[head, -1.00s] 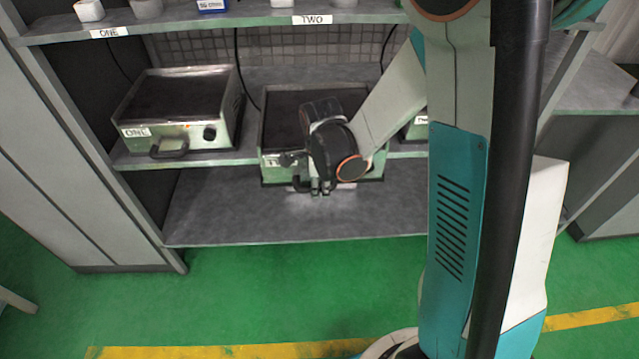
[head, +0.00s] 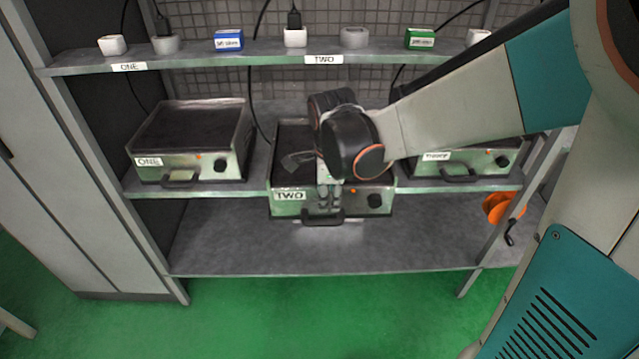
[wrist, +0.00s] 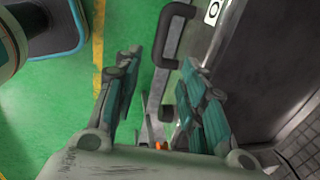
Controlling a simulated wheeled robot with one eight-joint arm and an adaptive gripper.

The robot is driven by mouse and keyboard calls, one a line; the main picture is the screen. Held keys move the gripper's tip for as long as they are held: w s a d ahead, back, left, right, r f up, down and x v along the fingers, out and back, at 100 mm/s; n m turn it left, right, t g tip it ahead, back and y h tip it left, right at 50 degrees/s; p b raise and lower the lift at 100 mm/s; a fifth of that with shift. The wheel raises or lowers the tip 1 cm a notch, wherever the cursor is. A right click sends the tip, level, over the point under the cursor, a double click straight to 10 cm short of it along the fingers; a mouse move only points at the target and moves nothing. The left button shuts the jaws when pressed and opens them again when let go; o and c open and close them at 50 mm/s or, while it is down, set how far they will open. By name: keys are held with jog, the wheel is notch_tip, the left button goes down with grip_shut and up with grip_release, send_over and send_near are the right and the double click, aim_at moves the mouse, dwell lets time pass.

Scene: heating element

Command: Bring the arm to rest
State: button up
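My gripper (head: 328,208) is in front of the middle heating element, marked TWO (head: 290,206), in the head view. In the wrist view its two teal-padded fingers (wrist: 160,75) are spread apart with nothing held between them. A dark handle (wrist: 175,35) of an element shows just beyond the fingers. My arm reaches in from the right and its wrist hides part of element TWO's top and front. Element TWO's front juts past the middle shelf's edge. I cannot tell whether the fingers touch its handle.
Heating element ONE (head: 190,145) stands to the left and a third element (head: 470,160) to the right, partly behind my arm. The upper shelf (head: 270,57) holds small boxes and plugs. An orange reel (head: 500,207) hangs at the right post. The lower shelf (head: 240,245) is clear.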

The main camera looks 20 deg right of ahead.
dwell(0.3)
jog(key=s+r+n+t, duration=0.2)
jog(key=s+r+n, duration=0.2)
jog(key=s+n, duration=0.3)
jog(key=s+a+r+n+t, duration=0.1)
jog(key=s+r+n+t, duration=0.2)
jog(key=n, duration=1.1)
jog(key=shift+s+a+r+n+y, duration=0.3)
jog(key=shift+s+r, duration=0.9)
jog(key=shift+s, duration=1.6)
